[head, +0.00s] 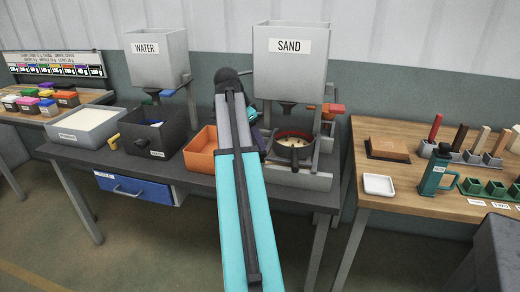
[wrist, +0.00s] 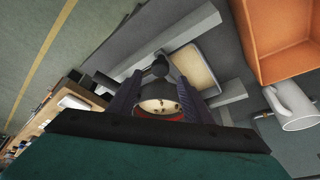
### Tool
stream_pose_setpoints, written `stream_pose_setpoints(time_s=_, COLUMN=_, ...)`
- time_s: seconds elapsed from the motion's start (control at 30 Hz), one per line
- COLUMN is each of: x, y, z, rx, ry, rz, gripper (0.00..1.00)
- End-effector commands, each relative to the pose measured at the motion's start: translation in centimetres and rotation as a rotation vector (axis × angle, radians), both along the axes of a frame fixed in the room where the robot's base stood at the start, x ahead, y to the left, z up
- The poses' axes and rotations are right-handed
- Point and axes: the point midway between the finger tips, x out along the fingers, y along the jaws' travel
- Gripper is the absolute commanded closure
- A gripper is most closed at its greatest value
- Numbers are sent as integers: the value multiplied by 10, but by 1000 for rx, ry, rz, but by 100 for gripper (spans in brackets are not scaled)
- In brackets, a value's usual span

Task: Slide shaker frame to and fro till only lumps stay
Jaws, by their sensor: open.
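In the head view, the shaker frame (head: 303,181) is a grey stand under the SAND hopper (head: 289,68). A round dark sieve pan (head: 294,155) with a reddish inner rim sits in it and holds pale lumps. In the wrist view, the pale lumps (wrist: 158,106) show between the fingers of my gripper (wrist: 157,80), which is open. A dark round knob (wrist: 160,67) is just beyond the fingertips; I cannot tell whether they touch it. In the head view my arm hides most of the gripper.
An orange bin (head: 201,150) stands left of my arm. Farther left are a dark grey box (head: 152,140), a pale box (head: 84,124) and the WATER hopper (head: 157,63). A wooden table (head: 400,205) stands at right.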

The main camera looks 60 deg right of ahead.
Motion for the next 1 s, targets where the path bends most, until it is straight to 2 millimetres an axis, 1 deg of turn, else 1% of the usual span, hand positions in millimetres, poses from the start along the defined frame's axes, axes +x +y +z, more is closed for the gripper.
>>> stream_pose_setpoints(time_s=0.03, x=-2, y=-2, z=-7, rx=2, ry=1, rz=-1, gripper=55)
stream_pose_setpoints(time_s=0.2, x=-6, y=-9, z=-27, rx=1, ry=0, rz=-1, gripper=55)
stream_pose_setpoints(time_s=0.4, x=-8, y=-16, z=-43, rx=1, ry=0, rz=0, gripper=55)
stream_pose_setpoints(time_s=0.57, x=-9, y=-18, z=-49, rx=1, ry=0, rz=0, gripper=55)
stream_pose_setpoints(time_s=0.83, x=-9, y=-18, z=-49, rx=1, ry=0, rz=0, gripper=55)
stream_pose_setpoints(time_s=0.87, x=-9, y=-18, z=-49, rx=1, ry=0, rz=0, gripper=56)
stream_pose_setpoints(time_s=1.0, x=-9, y=-18, z=-49, rx=1, ry=0, rz=0, gripper=80)
